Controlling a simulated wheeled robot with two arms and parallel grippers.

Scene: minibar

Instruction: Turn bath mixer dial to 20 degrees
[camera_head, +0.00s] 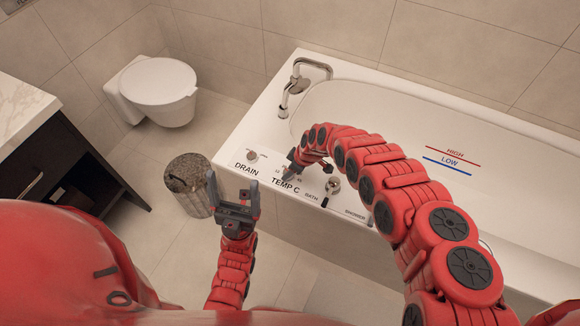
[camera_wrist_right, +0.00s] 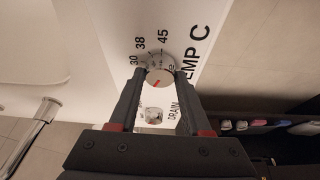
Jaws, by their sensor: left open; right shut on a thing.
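The temperature dial (camera_wrist_right: 160,76) is a round metal knob with a red mark, set on the white tub panel beside the "TEMP C" lettering. In the right wrist view the numbers 30, 38 and 45 show around it; a 20 is not readable. My right gripper (camera_wrist_right: 157,82) is shut on the dial, one finger on each side. In the head view my right gripper (camera_head: 293,165) hides most of the dial, above the "TEMP C" label. My left gripper (camera_head: 236,188) is open and empty, in front of the tub's near left corner.
The drain knob (camera_head: 251,156) is left of the dial, and the bath/shower knob (camera_head: 334,186) is to its right. A metal faucet (camera_head: 299,80) stands on the tub rim (camera_head: 243,120). A stone-like bin (camera_head: 190,185), a toilet (camera_head: 158,90) and a dark cabinet (camera_head: 62,165) are at left.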

